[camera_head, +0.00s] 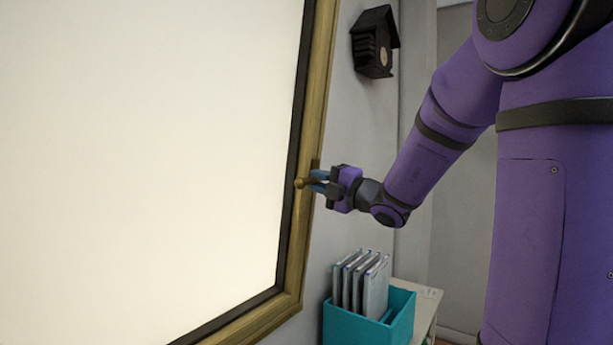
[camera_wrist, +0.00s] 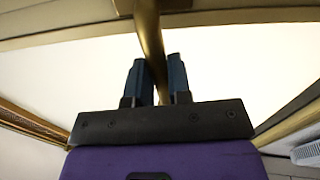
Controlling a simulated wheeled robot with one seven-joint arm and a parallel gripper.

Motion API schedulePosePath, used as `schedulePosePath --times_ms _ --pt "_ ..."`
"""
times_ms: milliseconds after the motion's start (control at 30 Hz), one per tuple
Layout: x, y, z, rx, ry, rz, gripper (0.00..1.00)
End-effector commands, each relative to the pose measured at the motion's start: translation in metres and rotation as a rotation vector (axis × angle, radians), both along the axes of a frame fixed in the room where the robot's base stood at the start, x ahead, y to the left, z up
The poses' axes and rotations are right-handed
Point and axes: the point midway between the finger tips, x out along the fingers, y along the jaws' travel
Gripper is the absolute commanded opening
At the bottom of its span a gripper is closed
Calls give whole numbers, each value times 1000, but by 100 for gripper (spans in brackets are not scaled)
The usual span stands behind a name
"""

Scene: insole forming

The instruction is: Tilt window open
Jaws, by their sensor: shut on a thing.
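The window (camera_head: 150,150) fills the left of the head view, a large pale pane in a wooden frame (camera_head: 297,235) with a dark inner edge. A brass-coloured handle (camera_head: 301,183) sits on the right side of the frame. My gripper (camera_head: 318,181) is at the handle, reaching in from the right. In the wrist view, the blue fingers of my gripper (camera_wrist: 157,82) are shut on the handle (camera_wrist: 149,35), a golden bar running between them. The head view does not clearly show whether the window stands away from its surround.
A teal box (camera_head: 350,325) with several upright folders (camera_head: 361,280) stands on a pale shelf (camera_head: 428,303) below my gripper. The wall between them is bare.

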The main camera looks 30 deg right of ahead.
Motion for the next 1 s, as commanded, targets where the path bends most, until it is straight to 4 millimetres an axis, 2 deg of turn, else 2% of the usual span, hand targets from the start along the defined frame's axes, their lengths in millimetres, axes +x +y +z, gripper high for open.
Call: schedulePosePath --times_ms 233,267,333,367,733,867,1000 --pt "3 1 2 -2 -3 3 0" --pt "3 1 2 -2 -3 3 26" --pt "3 2 2 -2 -3 4 42" --pt "3 2 2 -2 -3 4 43" --pt "-3 -1 1 -2 -5 3 43" --pt "-20 -7 -3 -2 -4 1 43" --pt "-45 -17 -8 -2 -4 1 43"
